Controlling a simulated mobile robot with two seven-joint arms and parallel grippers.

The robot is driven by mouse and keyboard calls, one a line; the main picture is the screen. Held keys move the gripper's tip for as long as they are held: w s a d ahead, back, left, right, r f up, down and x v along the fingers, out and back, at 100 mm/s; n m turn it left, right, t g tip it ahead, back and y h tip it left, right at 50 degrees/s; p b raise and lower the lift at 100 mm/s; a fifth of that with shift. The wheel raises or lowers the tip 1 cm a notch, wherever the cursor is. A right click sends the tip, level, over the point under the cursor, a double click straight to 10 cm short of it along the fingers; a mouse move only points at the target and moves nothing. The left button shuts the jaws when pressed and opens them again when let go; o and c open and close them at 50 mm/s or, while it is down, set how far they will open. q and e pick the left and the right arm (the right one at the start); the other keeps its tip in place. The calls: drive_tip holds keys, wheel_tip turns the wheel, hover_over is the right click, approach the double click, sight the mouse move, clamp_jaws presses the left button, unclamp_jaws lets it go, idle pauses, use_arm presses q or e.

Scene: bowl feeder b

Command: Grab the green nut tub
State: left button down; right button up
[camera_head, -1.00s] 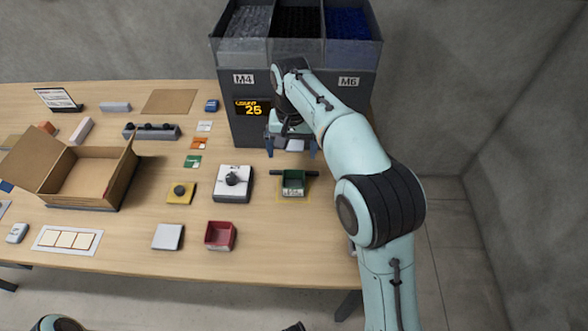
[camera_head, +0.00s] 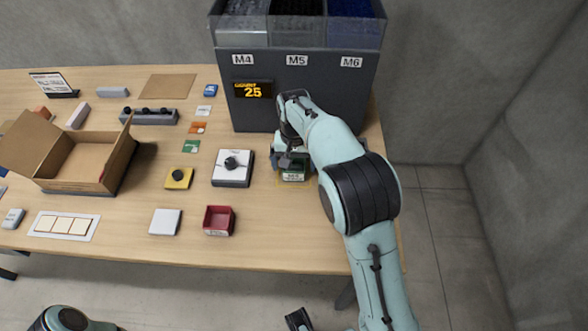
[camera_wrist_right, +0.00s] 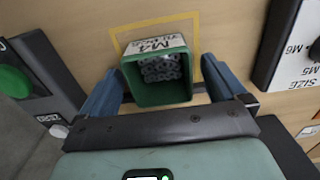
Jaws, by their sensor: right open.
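The green nut tub (camera_head: 293,177) stands on the table in front of the dark feeder, its front label showing in the head view. In the right wrist view the tub (camera_wrist_right: 161,95) is open on top, holds several grey nuts and has a white M4 label. My right gripper (camera_head: 292,163) is over the tub. In the wrist view its blue fingers stand open on either side of the tub, with a gap visible at each side. The arm hides part of the tub in the head view.
The feeder (camera_head: 300,95) rises close behind the tub. A white device with a black knob (camera_head: 232,168) stands left of it, and a red tub (camera_head: 218,220) nearer the front edge. A yellow outline (camera_wrist_right: 120,45) marks the table around the green tub. The table's front right is clear.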

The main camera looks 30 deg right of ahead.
drive_tip(key=shift+f, duration=0.25)
drive_tip(key=c, duration=1.1)
drive_tip(key=shift+o, duration=0.2)
drive_tip(key=shift+r, duration=0.1)
